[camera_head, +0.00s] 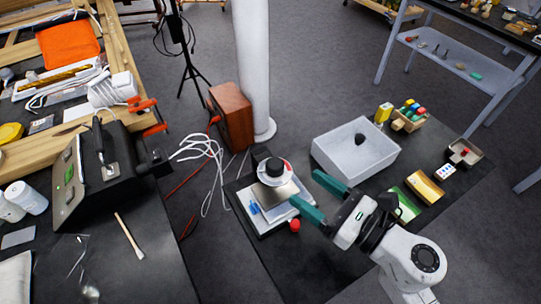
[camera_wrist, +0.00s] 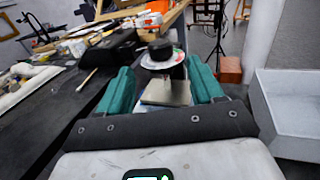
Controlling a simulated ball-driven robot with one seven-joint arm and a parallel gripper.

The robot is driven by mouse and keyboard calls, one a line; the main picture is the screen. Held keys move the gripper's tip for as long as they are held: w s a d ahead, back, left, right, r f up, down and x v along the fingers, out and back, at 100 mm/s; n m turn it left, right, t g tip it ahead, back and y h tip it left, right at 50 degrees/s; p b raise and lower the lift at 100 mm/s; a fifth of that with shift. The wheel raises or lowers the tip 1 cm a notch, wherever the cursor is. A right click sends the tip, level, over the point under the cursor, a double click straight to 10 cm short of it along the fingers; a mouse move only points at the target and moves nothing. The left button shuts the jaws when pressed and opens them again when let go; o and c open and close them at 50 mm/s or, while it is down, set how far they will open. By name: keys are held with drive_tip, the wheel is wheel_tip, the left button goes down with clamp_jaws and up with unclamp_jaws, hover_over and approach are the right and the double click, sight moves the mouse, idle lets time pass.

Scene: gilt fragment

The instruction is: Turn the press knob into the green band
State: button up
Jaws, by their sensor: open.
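The press knob (camera_head: 274,164) is black and sits on a round white dial (camera_head: 271,177) on top of the press. In the wrist view the knob (camera_wrist: 160,48) and the dial (camera_wrist: 158,63) lie ahead, between my fingers. A little red and green shows at the dial's edge, but the pointer's position is too small to tell. The press has a metal plate (camera_wrist: 165,93) below the dial. My gripper (camera_head: 304,187) has teal fingers, open and empty, on the near right side of the press. The fingers are apart from the knob.
The press stands on a white tray (camera_head: 262,225), with a red button (camera_head: 295,225) near it. A white bin (camera_head: 350,165) stands to the right. A black device (camera_head: 95,165) is on the left bench. A white column (camera_head: 252,70) and brown box (camera_head: 231,115) stand behind.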

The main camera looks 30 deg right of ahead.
sight(282, 171)
drive_tip(key=p+x, duration=0.3)
drive_tip(key=x, duration=0.7)
drive_tip(key=c, duration=0.9)
